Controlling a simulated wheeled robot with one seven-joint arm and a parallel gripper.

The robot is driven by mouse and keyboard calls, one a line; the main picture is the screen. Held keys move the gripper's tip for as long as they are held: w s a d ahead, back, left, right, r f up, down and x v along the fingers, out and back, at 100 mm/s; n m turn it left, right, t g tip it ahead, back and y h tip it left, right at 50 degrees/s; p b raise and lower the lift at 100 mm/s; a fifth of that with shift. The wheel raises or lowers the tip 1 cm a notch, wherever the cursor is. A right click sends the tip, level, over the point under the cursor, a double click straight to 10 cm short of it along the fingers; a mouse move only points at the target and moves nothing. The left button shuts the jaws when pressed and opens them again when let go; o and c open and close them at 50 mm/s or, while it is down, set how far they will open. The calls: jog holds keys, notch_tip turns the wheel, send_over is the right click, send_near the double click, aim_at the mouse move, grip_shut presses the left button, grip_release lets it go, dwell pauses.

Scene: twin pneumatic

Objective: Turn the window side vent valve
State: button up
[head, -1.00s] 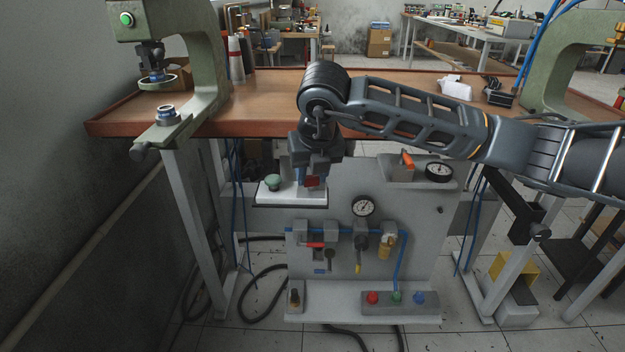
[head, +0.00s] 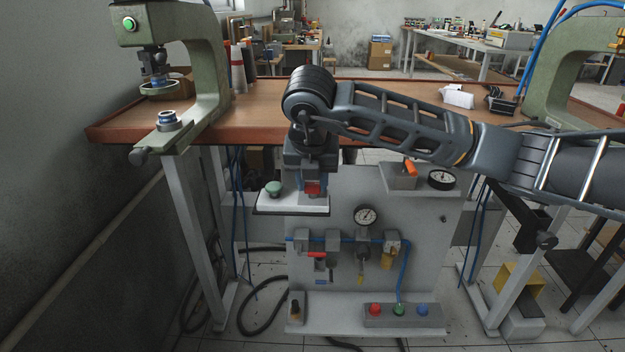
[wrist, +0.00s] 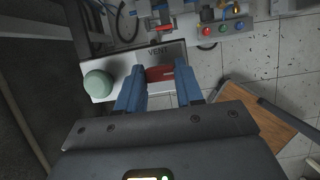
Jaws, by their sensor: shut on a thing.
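The vent valve has a red handle (head: 312,189) on a light plate (head: 290,207) at the left of the grey pneumatic panel. In the wrist view, the red handle (wrist: 160,73) lies between my blue fingers, on a plate (wrist: 112,67) marked VENT. My gripper (head: 313,186) points down from above and is shut on the red handle, one finger on each side. The wrist view also shows my gripper (wrist: 160,80). The fingers hide the handle's sides and part of its base.
A green round knob (head: 273,188) stands on the plate left of my gripper. A second valve with an orange handle (head: 410,168) and a gauge (head: 441,178) are at right. The wooden tabletop (head: 270,100) lies behind. A green press (head: 205,60) stands at left.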

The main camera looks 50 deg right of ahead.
jog(key=o, duration=1)
jog(key=shift+o, duration=0.2)
jog(key=shift+r, duration=0.1)
jog(key=v, duration=0.7)
jog(key=shift+r+p, duration=0.25)
jog(key=shift+p, duration=0.1)
jog(key=shift+a, duration=0.2)
